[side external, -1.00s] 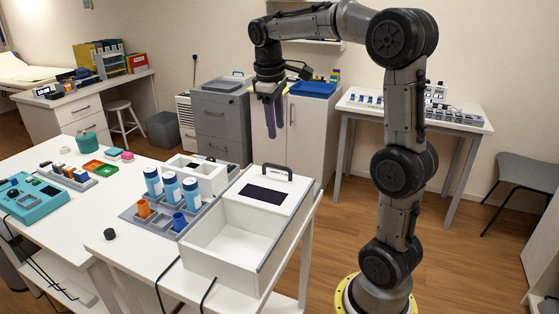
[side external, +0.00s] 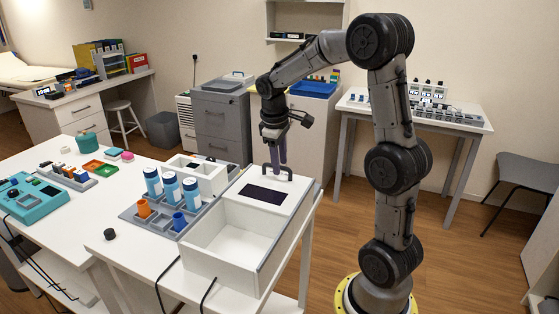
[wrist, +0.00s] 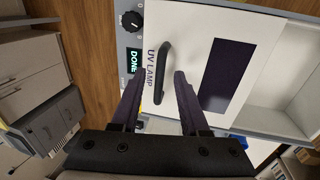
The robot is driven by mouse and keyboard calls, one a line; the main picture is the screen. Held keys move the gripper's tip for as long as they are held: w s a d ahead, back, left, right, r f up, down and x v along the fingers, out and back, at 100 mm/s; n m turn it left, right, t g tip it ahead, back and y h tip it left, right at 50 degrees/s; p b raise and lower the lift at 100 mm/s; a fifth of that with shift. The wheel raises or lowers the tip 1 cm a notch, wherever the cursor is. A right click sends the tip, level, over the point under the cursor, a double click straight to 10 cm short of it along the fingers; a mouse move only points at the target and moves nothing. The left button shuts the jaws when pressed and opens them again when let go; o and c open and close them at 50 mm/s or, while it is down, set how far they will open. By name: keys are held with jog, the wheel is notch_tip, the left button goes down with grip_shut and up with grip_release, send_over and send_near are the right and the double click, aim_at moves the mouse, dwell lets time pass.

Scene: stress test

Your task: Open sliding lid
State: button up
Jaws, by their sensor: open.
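The white box (side external: 215,262) stands on the near table with its front compartment uncovered. Its white sliding lid (side external: 238,207), with a dark window, covers the far part. A dark arched handle (side external: 265,168) stands at the lid's far end. My gripper (side external: 283,166) points down at the handle. In the wrist view, my gripper (wrist: 160,76) is open, with one finger on each side of the handle (wrist: 165,65). I cannot tell whether either finger touches it. The lid (wrist: 195,35) and the open compartment (wrist: 285,75) also show there.
A grey rack (side external: 135,216) with blue-capped bottles and orange and blue cups stands left of the box. A white container (side external: 207,175) is behind the rack. In the wrist view, a knob (wrist: 131,21) and a lit display (wrist: 132,61) sit beside the lid.

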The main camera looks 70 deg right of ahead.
jog(key=shift+c, duration=0.3)
grip_shut()
jog(key=shift+a+r, duration=0.1)
dwell(1.0)
